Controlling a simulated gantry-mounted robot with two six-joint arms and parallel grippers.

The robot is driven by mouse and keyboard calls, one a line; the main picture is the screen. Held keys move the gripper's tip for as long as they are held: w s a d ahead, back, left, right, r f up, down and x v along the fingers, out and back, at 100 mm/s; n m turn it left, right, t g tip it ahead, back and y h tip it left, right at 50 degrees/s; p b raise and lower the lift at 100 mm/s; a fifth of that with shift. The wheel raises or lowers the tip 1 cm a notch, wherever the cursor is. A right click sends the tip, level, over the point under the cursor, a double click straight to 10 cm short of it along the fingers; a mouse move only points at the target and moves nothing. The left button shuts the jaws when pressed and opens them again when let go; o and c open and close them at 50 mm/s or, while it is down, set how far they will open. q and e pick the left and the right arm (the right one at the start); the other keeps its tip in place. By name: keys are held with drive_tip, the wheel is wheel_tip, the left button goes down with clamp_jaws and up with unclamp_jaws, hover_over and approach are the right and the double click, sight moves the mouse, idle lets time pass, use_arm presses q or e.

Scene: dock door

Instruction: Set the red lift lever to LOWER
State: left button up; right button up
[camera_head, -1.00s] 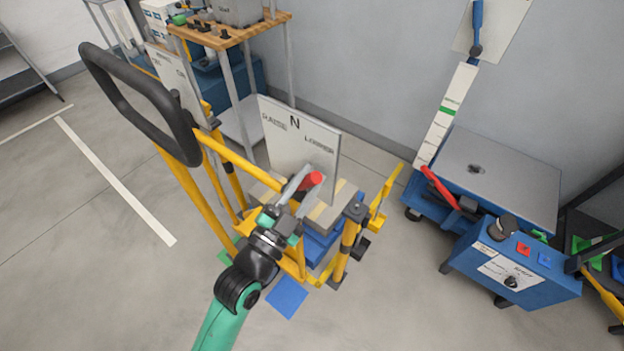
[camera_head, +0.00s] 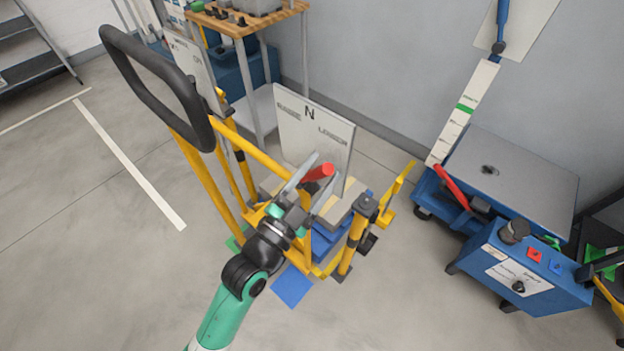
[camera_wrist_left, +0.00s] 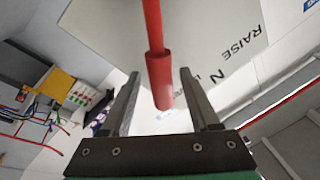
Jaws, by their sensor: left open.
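The red lift lever (camera_head: 319,172) stands in front of a white plate (camera_head: 300,122) marked RAISE, N and LOWER, on the yellow-framed lift cart. In the left wrist view the red lever (camera_wrist_left: 158,75) has a thick round grip, which lies between my open fingers. My left gripper (camera_head: 312,180) is open around the lever's grip, and the wrist view shows gaps on both sides (camera_wrist_left: 160,100). In the head view the grip shows at the fingertips, by the right part of the plate. The lever's lower end is hidden. My right gripper is not in view.
The cart's black loop handle (camera_head: 155,85) rises at the left. A blue lift table (camera_head: 515,180) with another red lever (camera_head: 452,187) and a control box (camera_head: 525,265) stands at the right. A wooden-topped stand (camera_head: 250,22) is behind. Floor at the left is clear.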

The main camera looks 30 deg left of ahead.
use_arm(q)
drive_tip(key=v, duration=1.1)
drive_tip(key=shift+s, duration=0.2)
